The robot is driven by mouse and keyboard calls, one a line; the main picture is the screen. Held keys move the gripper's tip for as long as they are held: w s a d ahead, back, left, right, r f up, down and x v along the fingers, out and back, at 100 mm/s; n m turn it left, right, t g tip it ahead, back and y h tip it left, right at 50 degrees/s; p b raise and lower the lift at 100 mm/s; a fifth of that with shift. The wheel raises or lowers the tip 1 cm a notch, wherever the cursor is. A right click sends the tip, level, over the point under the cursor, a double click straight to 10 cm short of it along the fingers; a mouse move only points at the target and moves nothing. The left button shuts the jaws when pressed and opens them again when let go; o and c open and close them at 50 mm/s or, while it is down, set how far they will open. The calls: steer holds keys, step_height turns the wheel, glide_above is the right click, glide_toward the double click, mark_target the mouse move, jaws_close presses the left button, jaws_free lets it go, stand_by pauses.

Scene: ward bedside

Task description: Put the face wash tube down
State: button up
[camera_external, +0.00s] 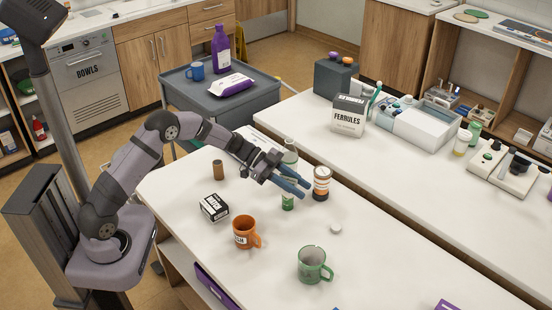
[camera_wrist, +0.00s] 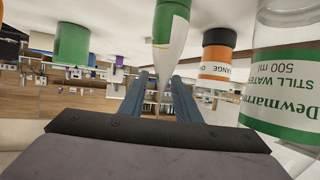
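The face wash tube (camera_wrist: 172,35), white with a green band, appears inverted in the wrist view. It stands on the table with its narrow crimped end up, between or just past my fingertips. In the outside view only its green lower part (camera_external: 288,202) shows below the fingers, at the tabletop. The rest is hidden. My gripper (camera_external: 292,184) has two blue fingers reaching out level above the table. They show apart in the wrist view (camera_wrist: 161,85), with a gap around the tube's end. I cannot tell whether either finger touches it.
A clear water bottle (camera_wrist: 285,90) and an orange-labelled bottle (camera_external: 321,184) stand close by. An orange mug (camera_external: 245,232), a green mug (camera_external: 312,264), a small black-and-white box (camera_external: 214,207) and a brown bottle (camera_external: 218,169) are on the table (camera_external: 385,245). The table's right front is mostly clear.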

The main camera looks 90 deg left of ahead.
steer(key=shift+r, duration=0.15)
steer(key=b, duration=0.4)
glide_toward(282, 175)
steer(key=x, duration=0.5)
steer(key=shift+w+a+f, duration=0.15)
steer(key=shift+w+f, duration=0.05)
steer(key=shift+f, duration=0.2)
steer(key=shift+s+a+r, duration=0.2)
steer(key=shift+s+r, duration=0.15)
steer(key=shift+s, duration=0.15)
